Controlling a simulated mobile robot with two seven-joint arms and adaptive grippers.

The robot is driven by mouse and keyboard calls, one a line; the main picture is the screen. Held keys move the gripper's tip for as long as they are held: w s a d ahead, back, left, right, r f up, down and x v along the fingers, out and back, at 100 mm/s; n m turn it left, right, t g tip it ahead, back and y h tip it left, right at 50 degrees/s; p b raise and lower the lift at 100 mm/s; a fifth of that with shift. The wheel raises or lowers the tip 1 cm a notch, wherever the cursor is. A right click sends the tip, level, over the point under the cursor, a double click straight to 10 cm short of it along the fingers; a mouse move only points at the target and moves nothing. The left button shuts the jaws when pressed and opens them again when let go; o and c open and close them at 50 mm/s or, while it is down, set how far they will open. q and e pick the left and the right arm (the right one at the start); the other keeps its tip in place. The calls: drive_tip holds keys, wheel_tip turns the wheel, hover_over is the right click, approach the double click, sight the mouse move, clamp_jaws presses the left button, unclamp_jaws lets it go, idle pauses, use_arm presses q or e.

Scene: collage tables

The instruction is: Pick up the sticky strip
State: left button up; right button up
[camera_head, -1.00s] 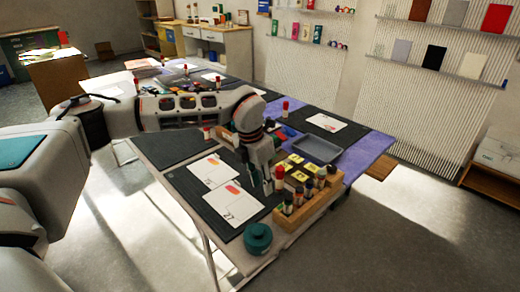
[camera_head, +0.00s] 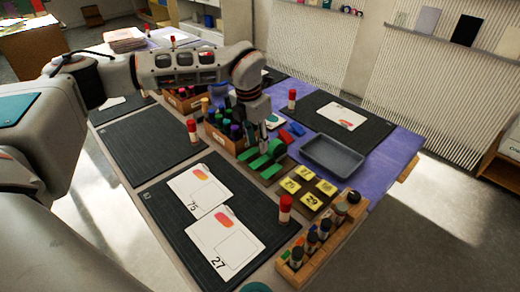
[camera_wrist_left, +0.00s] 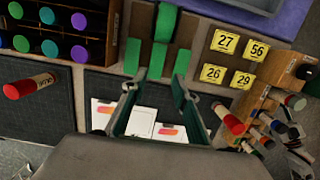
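Several green strips (camera_wrist_left: 157,60) lie side by side in a dark tray, with a larger green piece (camera_wrist_left: 165,22) beyond them. In the head view the green strips (camera_head: 258,162) lie beside the yellow number tags. I cannot tell for sure which piece is the sticky strip. My left gripper (camera_head: 263,143) is above the green pieces, pointing down. In the wrist view the left gripper (camera_wrist_left: 155,90) has its two fingers apart with nothing between them, and the strips show just past the fingertips. My right gripper is not in view.
Yellow number tags (camera_head: 311,200) sit beside the strips. A wooden holder with bottles (camera_head: 311,241), a red-capped glue stick (camera_head: 285,209), a box of coloured tubes (camera_head: 222,124) and a grey tray (camera_head: 333,155) stand close by. White cards (camera_head: 225,240) lie on a dark mat.

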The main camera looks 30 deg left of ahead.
sight(259, 162)
use_arm(q)
drive_tip(key=shift+w+a+f, duration=0.15)
drive_tip(key=shift+w+f, duration=0.1)
drive_tip(key=shift+w, duration=0.05)
wheel_tip(259, 162, down, 2)
drive_tip(key=shift+f, duration=0.1)
drive_tip(key=shift+w+f, duration=0.2)
drive_tip(key=shift+f, duration=1.05)
drive_tip(key=shift+w+f, duration=0.2)
drive_tip(key=shift+f, duration=1)
drive_tip(key=shift+f, duration=0.25)
drive_tip(key=c, duration=0.5)
